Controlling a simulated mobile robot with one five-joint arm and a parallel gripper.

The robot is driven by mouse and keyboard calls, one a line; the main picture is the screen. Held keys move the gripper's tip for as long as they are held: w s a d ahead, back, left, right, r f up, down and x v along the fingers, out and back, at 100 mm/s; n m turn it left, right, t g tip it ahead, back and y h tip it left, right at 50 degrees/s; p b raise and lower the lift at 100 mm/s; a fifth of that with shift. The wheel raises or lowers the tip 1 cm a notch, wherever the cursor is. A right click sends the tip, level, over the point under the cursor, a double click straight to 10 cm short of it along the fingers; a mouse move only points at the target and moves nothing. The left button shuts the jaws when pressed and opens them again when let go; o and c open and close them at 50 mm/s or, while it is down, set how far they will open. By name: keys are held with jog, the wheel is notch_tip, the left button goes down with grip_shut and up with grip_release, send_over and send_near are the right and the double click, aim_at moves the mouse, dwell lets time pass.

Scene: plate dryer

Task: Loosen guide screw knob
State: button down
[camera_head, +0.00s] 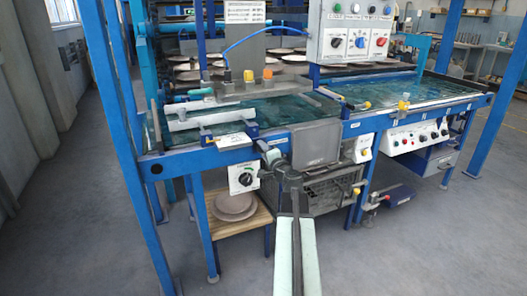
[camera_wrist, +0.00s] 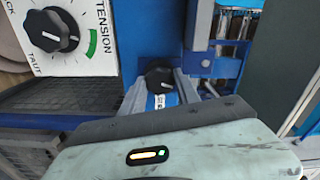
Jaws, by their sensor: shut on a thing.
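A round black knob (camera_wrist: 159,77), which looks like the guide screw knob, sits at the front of the blue frame in the wrist view. In the head view my gripper (camera_head: 271,158) is at the front edge of the blue machine frame (camera_head: 200,157), and the knob there is hard to tell from the dark gripper.
A white tension panel with a black dial (camera_wrist: 58,35) is close on the left; it also shows in the head view (camera_head: 243,178). A grey panel (camera_head: 318,143) and a dark crate (camera_head: 325,190) stand right of my gripper. Plates (camera_head: 233,204) lie on a low wooden shelf.

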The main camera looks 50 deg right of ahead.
jog(key=shift+m, duration=2.2)
jog(key=shift+s, duration=0.1)
jog(key=c, duration=0.9)
grip_release()
jog(key=v, duration=0.7)
jog(key=shift+s, duration=0.35)
jog(key=shift+a, duration=0.1)
